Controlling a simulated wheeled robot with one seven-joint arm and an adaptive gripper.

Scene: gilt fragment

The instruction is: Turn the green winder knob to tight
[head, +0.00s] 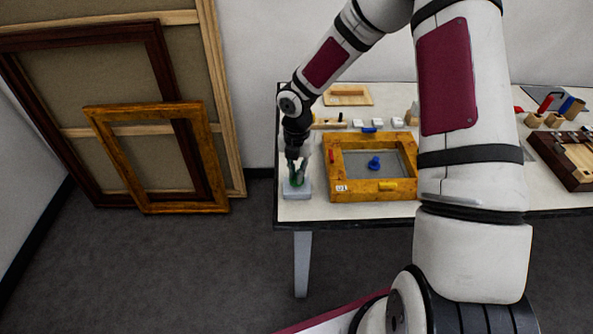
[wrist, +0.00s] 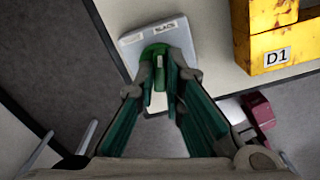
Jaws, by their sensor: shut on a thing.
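The green winder knob (wrist: 155,50) sits on a pale grey block (wrist: 127,50) at the table's front left corner. A pale mark shows on the knob. One label on the block reads "SLACK"; a second label, to its left, is too small to read. My gripper (wrist: 160,78) is shut on the knob, with one finger on each side of it. In the head view my gripper (head: 297,160) points down over the block (head: 297,190), and its fingers hide most of the knob there.
A yellow-brown frame (head: 335,190) marked D1 lies close to the right of the block, with a blue piece (head: 374,163) inside it. The table's front edge (head: 350,222) is near. Picture frames (head: 160,205) lean on the wall at left. A wooden case (head: 575,165) lies far right.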

